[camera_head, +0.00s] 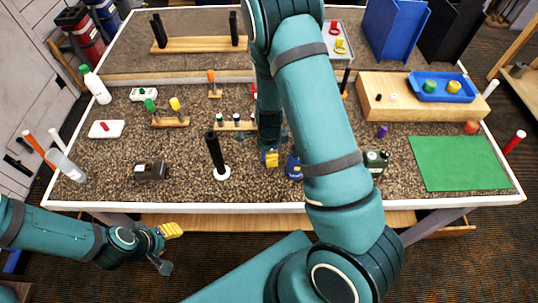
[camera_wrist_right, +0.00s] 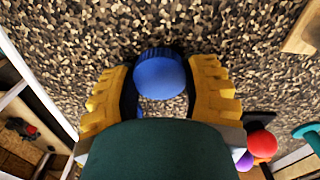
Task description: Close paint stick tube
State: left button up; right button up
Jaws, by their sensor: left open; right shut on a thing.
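My right gripper (camera_head: 270,158) is low over the front middle of the table, mostly hidden behind its own arm in the head view. In the right wrist view its two yellow fingers are closed on a blue round-topped thing (camera_wrist_right: 160,73), dark around its sides. I cannot tell whether this is the paint stick tube or its cap. A blue piece (camera_head: 293,167) shows just right of this gripper in the head view; I cannot tell whether it is held. My left gripper (camera_head: 168,248) is open and empty, in front of the table's front edge.
A black upright grip on a white base (camera_head: 217,155) stands left of my right gripper. A dark boxy thing (camera_head: 151,171) and a clear bottle (camera_head: 66,165) are further left. A green mat (camera_head: 458,163) lies bare at the right.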

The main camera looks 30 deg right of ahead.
notch_tip(320, 180, up, 9)
jog(key=shift+p, duration=0.75)
pick_arm(q)
jog(key=shift+r, duration=0.95)
